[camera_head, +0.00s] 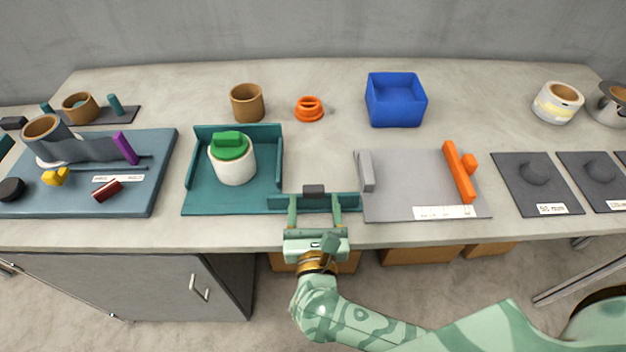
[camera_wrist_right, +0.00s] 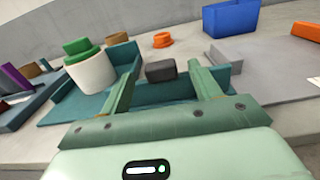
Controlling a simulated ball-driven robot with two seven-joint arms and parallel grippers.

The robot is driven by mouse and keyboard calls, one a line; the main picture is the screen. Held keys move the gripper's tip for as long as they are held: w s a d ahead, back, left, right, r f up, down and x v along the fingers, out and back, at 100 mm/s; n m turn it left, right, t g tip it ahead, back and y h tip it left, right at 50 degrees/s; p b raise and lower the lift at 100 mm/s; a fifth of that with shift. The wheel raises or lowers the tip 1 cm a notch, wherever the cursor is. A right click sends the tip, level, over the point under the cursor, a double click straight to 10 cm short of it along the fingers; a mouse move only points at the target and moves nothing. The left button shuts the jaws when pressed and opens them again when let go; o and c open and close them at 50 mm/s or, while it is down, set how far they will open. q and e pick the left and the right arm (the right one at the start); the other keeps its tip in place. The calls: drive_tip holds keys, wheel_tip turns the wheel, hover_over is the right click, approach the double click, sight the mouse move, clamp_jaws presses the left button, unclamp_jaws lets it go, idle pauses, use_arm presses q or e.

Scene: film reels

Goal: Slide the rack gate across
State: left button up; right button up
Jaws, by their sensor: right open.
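The teal rack (camera_head: 205,198) stands on the bench, left of centre, with raised back and side walls. Its teal gate (camera_head: 347,202) lies along the front edge, reaching mostly to the right of the rack. A black handle (camera_head: 314,190) is on the gate, and it also shows in the right wrist view (camera_wrist_right: 160,70). A white canister with a green lid (camera_head: 233,165) stands in the rack. My right gripper (camera_head: 314,203) is open at the front of the gate. Its fingers are spread to either side of the handle, apart from it. My left gripper is not in view.
A grey plate (camera_head: 405,185) with an orange bar (camera_head: 459,172) lies just right of the gate. A blue bin (camera_head: 396,101), an orange ring (camera_head: 309,110) and a brown cup (camera_head: 247,103) stand behind. A blue board (camera_head: 120,200) with several parts is left.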

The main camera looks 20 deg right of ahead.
sight(313, 194)
drive_tip(key=x, duration=0.6)
drive_tip(key=shift+w+f, duration=0.1)
drive_tip(key=shift+w, duration=0.05)
drive_tip(key=c, duration=1.3)
clamp_jaws()
